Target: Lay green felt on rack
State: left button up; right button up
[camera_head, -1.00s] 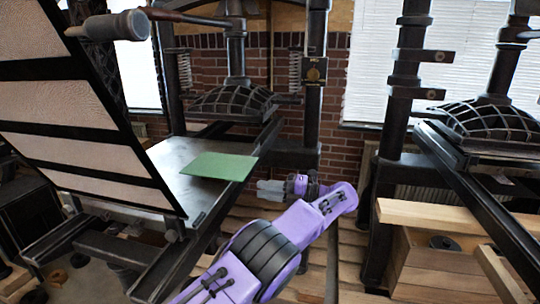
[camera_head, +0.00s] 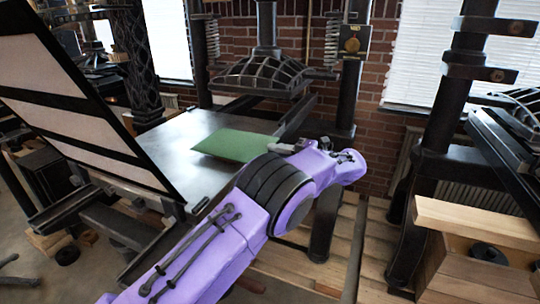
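The green felt (camera_head: 237,145) lies flat on the grey metal bed (camera_head: 165,147) of the near hand press, at its right side. My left arm comes in from the bottom, and its wrist bends back toward the felt. My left gripper (camera_head: 282,148) is at the felt's right edge, small and partly hidden behind my own arm. I cannot tell whether it touches the felt or how far its fingers are apart. My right gripper is not in view. I cannot make out a rack for certain.
A raised panelled frame (camera_head: 75,95) leans at the left of the bed. The press's domed platen (camera_head: 262,75) hangs behind the felt, with a dark post (camera_head: 343,75) to its right. A second press (camera_head: 440,130) and a wooden box (camera_head: 480,260) stand at the right.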

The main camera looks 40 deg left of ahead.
aim_at(271, 141)
pick_arm(q)
jog(key=shift+x, duration=0.95)
jog(key=shift+r, duration=0.1)
jog(key=shift+c, duration=0.5)
grip_shut()
notch_tip(271, 141, up, 3)
jog(key=shift+s+r+p, duration=0.1)
jog(key=shift+s+p, duration=0.05)
jog(key=shift+p, duration=0.95)
